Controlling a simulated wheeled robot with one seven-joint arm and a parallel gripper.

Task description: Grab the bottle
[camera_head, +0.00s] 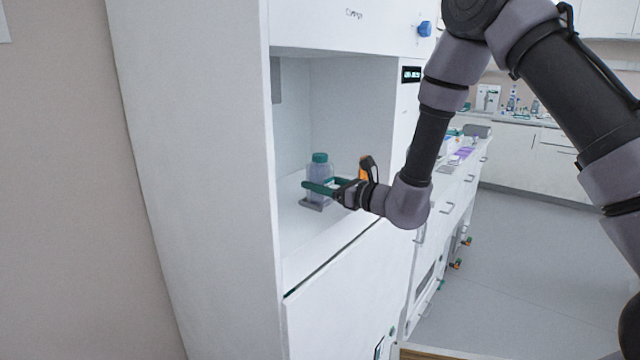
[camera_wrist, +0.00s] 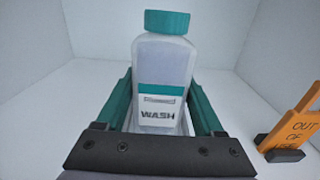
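The bottle is clear and pale with a green cap and a green-and-white label reading "WASH". It stands upright inside the white cabinet alcove in the head view (camera_head: 320,170). It fills the middle of the wrist view (camera_wrist: 160,60). My gripper (camera_head: 320,187) reaches in from the right at the bottle's lower body. In the wrist view its green fingers (camera_wrist: 160,108) lie on the left and right sides of the bottle. Whether they press on it or stand slightly apart cannot be told. The bottle's base is hidden by the gripper in the wrist view.
The alcove walls (camera_head: 293,110) enclose the bottle. A bench with drawers (camera_head: 455,190) lies to the right, beside open floor (camera_head: 530,240).

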